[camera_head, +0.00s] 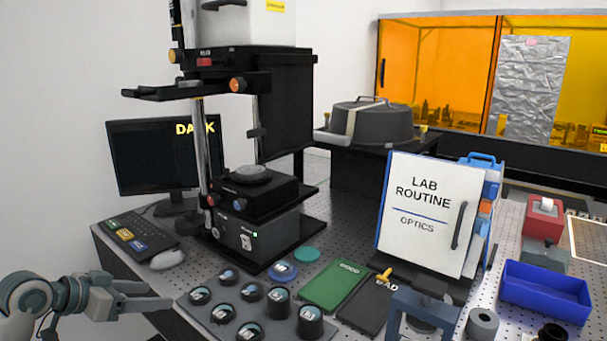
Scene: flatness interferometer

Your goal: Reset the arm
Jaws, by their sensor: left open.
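My left arm comes in at the lower left, with its grey left gripper (150,293) pointing right. Its two fingers are apart and nothing shows between them. The gripper is in front of the keyboard and mouse, to the left of the dark tray (188,312) of round optics. I cannot tell whether it is above the table edge or short of it. My right gripper does not show in this view.
The black interferometer tower (285,110) stands behind the optics tray, with a monitor (150,160) to its left. A mouse (167,259) and keyboard (128,237) lie near the left edge.

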